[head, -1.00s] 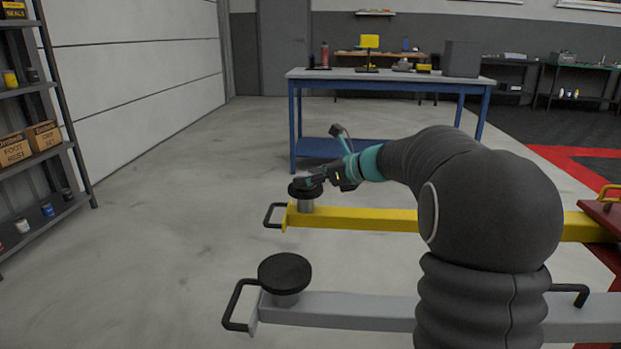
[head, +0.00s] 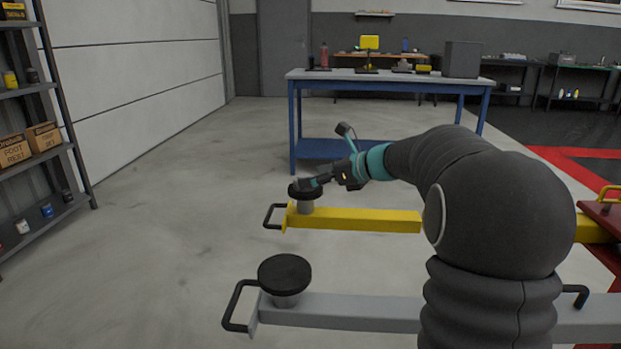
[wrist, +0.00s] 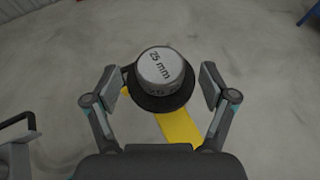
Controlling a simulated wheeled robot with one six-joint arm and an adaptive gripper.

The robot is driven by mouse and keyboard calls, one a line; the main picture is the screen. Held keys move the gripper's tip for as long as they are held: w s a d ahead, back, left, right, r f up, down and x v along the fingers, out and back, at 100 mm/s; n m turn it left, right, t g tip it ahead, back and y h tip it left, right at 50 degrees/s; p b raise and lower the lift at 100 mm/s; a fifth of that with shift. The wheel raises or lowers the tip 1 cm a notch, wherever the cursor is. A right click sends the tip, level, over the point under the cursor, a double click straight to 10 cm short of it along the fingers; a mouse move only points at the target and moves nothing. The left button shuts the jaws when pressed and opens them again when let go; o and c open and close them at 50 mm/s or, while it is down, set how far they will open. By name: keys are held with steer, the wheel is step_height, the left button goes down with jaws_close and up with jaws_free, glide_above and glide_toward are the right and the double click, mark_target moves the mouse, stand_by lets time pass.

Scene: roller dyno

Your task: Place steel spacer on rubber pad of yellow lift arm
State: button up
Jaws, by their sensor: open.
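The steel spacer (wrist: 161,68), a grey disc marked "25 mm", sits on the black rubber pad (wrist: 164,103) in the wrist view. The pad's dark rim shows around and below it. The pad tops the end of the yellow lift arm (head: 360,220), which also shows beneath it in the wrist view (wrist: 180,126). My gripper (wrist: 160,82) is open, with one finger on each side of the spacer and a visible gap at both. In the head view my gripper (head: 308,184) is over the pad (head: 298,194), and I cannot make out the spacer clearly there.
A grey lift arm (head: 350,309) with its own black pad (head: 284,272) lies nearer, parallel to the yellow one. A blue workbench (head: 390,75) stands behind. Shelving (head: 35,150) is at the left. The floor between is clear.

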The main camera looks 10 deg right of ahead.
steer(key=v, duration=1)
steer(key=shift+s, duration=0.15)
